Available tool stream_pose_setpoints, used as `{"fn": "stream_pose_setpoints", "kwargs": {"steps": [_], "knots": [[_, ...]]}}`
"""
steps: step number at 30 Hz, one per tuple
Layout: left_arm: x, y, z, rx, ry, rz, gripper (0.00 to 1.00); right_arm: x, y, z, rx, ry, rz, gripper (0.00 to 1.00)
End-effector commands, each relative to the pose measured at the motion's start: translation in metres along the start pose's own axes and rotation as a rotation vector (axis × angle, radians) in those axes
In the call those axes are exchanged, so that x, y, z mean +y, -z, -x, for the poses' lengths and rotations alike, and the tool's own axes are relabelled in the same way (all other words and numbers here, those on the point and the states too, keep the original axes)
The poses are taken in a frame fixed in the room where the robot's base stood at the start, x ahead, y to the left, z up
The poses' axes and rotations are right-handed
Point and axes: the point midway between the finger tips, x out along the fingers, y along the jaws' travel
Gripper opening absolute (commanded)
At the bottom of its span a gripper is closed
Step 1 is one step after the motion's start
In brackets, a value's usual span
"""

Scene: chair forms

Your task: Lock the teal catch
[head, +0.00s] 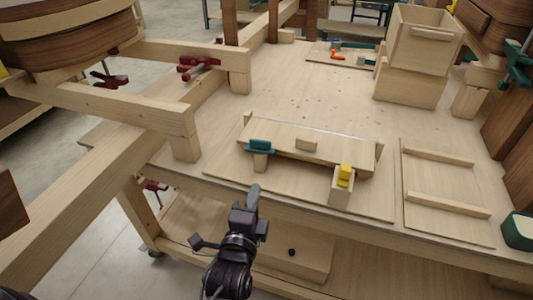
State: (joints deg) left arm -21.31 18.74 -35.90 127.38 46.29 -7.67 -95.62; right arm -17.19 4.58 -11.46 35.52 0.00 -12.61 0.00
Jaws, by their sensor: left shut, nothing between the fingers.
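The teal catch (261,145) sits on top of a short wooden post (260,163) at the front left of a wooden fixture. It lies sideways, close to the left end of a light wooden panel (318,151) with a small block on it. I cannot tell whether it overlaps the panel. A yellow catch (345,173) sits on another wooden block at the front right. My left gripper (254,190) is shut and empty, in front of the teal catch and apart from it, near the bench's front edge. My right gripper is not in view.
The fixture's base board (290,192) lies on the wooden workbench (310,98). A board with two rails (447,187) lies to its right. Wooden beams (120,108) stand at the left. A wooden box (425,40) stands at the back right.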

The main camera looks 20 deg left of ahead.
Motion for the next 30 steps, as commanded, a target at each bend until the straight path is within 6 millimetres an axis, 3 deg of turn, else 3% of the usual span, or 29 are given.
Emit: {"fn": "stream_pose_setpoints", "kwargs": {"steps": [7, 21, 30], "knots": [[-0.002, 0.000, -0.017, 0.001, 0.003, -0.001, 0.00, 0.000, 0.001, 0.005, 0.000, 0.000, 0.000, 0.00], [-0.003, 0.000, -0.112, -0.001, 0.001, 0.000, 0.00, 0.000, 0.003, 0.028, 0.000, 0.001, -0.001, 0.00], [0.000, 0.000, -0.139, 0.001, -0.001, 0.001, 0.00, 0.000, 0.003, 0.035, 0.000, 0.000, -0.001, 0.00]]}}
